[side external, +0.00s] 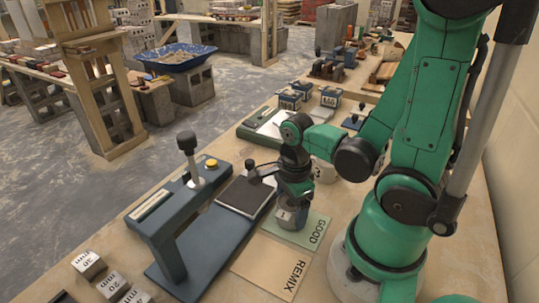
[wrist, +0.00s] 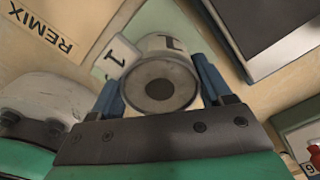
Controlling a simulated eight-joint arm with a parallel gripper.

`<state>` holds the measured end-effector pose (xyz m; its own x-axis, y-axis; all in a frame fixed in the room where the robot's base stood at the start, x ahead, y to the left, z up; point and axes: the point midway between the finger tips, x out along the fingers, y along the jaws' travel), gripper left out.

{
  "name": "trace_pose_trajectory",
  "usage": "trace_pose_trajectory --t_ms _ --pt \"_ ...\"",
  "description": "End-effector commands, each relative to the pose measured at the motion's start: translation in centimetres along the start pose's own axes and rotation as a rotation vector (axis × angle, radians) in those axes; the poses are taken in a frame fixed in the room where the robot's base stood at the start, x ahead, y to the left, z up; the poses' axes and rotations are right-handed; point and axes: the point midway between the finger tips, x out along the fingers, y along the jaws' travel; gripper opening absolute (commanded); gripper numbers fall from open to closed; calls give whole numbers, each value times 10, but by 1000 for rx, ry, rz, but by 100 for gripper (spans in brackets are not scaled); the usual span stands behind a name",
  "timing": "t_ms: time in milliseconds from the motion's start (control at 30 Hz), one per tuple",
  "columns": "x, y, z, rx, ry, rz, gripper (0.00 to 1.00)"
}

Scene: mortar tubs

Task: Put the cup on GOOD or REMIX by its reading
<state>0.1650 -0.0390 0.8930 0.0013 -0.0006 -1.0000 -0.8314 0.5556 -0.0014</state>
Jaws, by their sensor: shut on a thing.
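The cup, pale grey with a white tag marked 1 and a dark round centre, sits between the blue fingers of my gripper (wrist: 160,95) in the wrist view (wrist: 174,45). In the side view my gripper (side external: 293,198) points down with the cup (side external: 287,218) low at the GOOD card. I cannot tell whether the cup touches the card. The pale green GOOD card (side external: 312,234) lies partly behind the cup and shows in the wrist view (wrist: 150,20). The tan REMIX card (side external: 268,266) lies beside it, empty; it also shows in the wrist view (wrist: 48,28).
A dark blue test stand (side external: 160,225) with an upright knobbed rod and a dark plate (side external: 245,196) stands left of the cards. Numbered blocks (side external: 88,263) lie at the front left. A white tub (side external: 323,171) stands behind my gripper. Labelled boxes (side external: 290,99) stand further back.

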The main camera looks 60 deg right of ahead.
Motion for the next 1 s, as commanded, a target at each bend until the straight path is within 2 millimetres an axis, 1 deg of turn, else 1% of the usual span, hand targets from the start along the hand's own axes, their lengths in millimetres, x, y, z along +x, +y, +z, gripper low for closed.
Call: trace_pose_trajectory --t_ms 233,267,300,333,667,767,1000 --pt "0 0 0 0 0 0 0" --pt "0 0 0 0 0 0 80" --pt "0 0 0 0 0 0 92" --pt "0 0 0 0 0 0 100" --pt "-1 0 0 0 0 0 100" --pt "-4 0 0 0 0 0 100" --pt "-20 0 0 0 0 0 100"
